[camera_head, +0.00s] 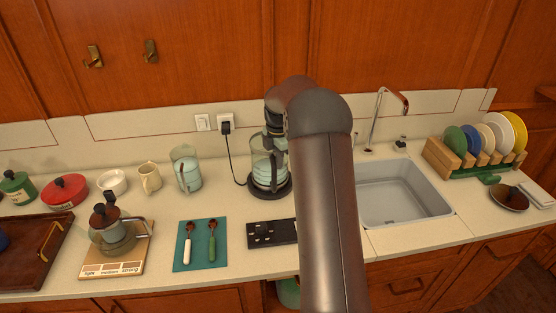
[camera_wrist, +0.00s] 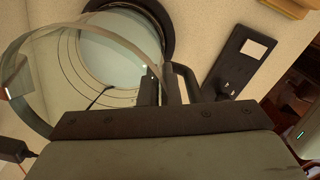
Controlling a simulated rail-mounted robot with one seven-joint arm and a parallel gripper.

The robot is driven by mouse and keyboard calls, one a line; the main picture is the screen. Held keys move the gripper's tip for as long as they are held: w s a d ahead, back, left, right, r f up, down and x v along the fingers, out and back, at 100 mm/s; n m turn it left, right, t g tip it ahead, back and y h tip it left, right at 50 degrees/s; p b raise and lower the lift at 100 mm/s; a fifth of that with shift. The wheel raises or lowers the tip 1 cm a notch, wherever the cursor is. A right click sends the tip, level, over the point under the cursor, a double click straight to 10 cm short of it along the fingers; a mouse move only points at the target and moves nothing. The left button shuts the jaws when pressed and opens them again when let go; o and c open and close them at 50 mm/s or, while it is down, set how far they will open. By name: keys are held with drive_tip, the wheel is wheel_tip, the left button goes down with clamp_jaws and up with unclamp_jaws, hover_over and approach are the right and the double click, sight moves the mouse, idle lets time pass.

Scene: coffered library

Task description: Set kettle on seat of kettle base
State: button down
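The clear glass kettle (camera_head: 264,166) with a dark handle stands upright over the round black kettle base (camera_head: 284,190) at the back of the counter. In the wrist view the glass kettle (camera_wrist: 66,70) fills the left, with the dark ring of the base (camera_wrist: 163,14) showing around its far side. I cannot tell whether its bottom touches the seat. My gripper (camera_wrist: 160,88) is at the dark kettle handle (camera_wrist: 187,78), its two fingers close together and apparently shut on it. In the head view my arm hides the fingertips and part of the kettle.
A cord runs from the base to the wall plug (camera_head: 226,127). A black panel (camera_head: 262,234) lies in front, a teal mat (camera_head: 200,257) with two spoons front-left, and a glass jug (camera_head: 186,168) left. The sink (camera_head: 400,190) is right.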

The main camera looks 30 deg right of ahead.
drive_tip(key=shift+f, duration=0.5)
idle(0.9)
drive_tip(key=c, duration=1.6)
unclamp_jaws()
wheel_tip(320, 180, up, 18)
drive_tip(key=shift+f+b, duration=0.25)
drive_tip(key=shift+b, duration=0.65)
drive_tip(key=s+a+m, duration=0.8)
drive_tip(key=s+a, duration=0.4)
drive_tip(key=s+a+f+m, duration=0.2)
drive_tip(key=s+f+m, duration=0.1)
drive_tip(key=s, duration=0.5)
drive_tip(key=s+a+f+m, duration=0.3)
drive_tip(key=s+f+m, duration=0.1)
drive_tip(key=s, duration=0.3)
drive_tip(key=s+a+f+m, duration=0.2)
drive_tip(key=s+f, duration=0.3)
drive_tip(key=s, duration=0.3)
drive_tip(key=shift+s+a+f+m+t, duration=0.3)
drive_tip(key=shift+f+m+t, duration=0.1)
drive_tip(key=shift+m, duration=0.5)
